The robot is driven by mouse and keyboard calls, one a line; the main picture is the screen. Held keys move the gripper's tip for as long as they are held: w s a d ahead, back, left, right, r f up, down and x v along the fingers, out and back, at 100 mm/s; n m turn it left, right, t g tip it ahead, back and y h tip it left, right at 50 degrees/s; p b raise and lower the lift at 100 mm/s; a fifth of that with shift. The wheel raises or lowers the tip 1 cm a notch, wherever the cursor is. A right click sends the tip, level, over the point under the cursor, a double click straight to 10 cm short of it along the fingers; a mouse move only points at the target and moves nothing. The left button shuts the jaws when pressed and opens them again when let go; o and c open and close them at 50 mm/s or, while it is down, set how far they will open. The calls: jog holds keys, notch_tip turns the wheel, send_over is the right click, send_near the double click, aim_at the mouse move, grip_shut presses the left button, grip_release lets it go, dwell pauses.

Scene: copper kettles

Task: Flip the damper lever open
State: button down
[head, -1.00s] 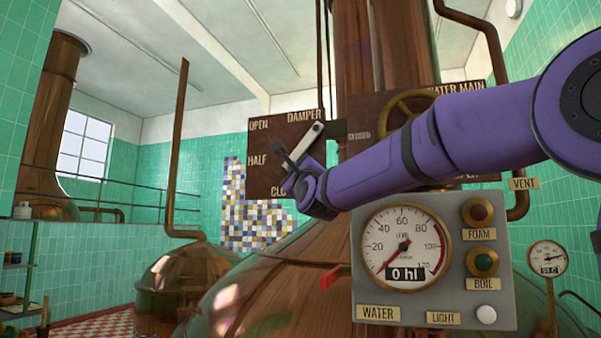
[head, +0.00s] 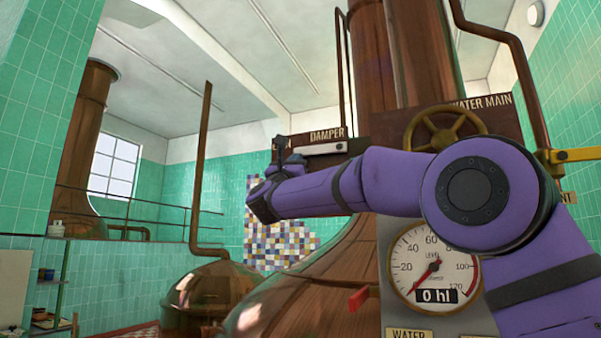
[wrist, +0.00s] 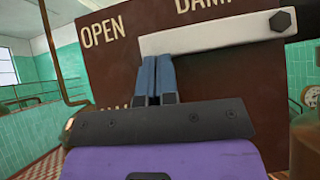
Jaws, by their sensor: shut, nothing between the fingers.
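The damper lever (head: 325,148) is a pale flat bar on the brown damper plate (wrist: 225,85), with a dark hexagonal pivot bolt at its right end in the wrist view. The lever (wrist: 205,36) lies about level, parallel to the lettering, with its free left end beside the OPEN label (wrist: 103,32). My gripper (head: 281,146) is at the free end in the head view. In the wrist view its two blue fingers (wrist: 153,77) are closed together, just under the free end, touching or nearly so. The lower labels are mostly hidden by my arm and gripper.
A brass valve wheel (head: 445,130) is right of the plate, close above my arm. A gauge panel (head: 393,260) and a red lever (head: 358,299) are below. The copper kettle (head: 320,265) fills the lower middle. Open room lies left of the plate.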

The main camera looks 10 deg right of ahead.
jog(key=shift+a+r+m+g+h, duration=0.1)
jog(key=shift+r+m+g+h, duration=0.7)
jog(key=shift+r+m, duration=0.5)
jog(key=shift+w, duration=0.1)
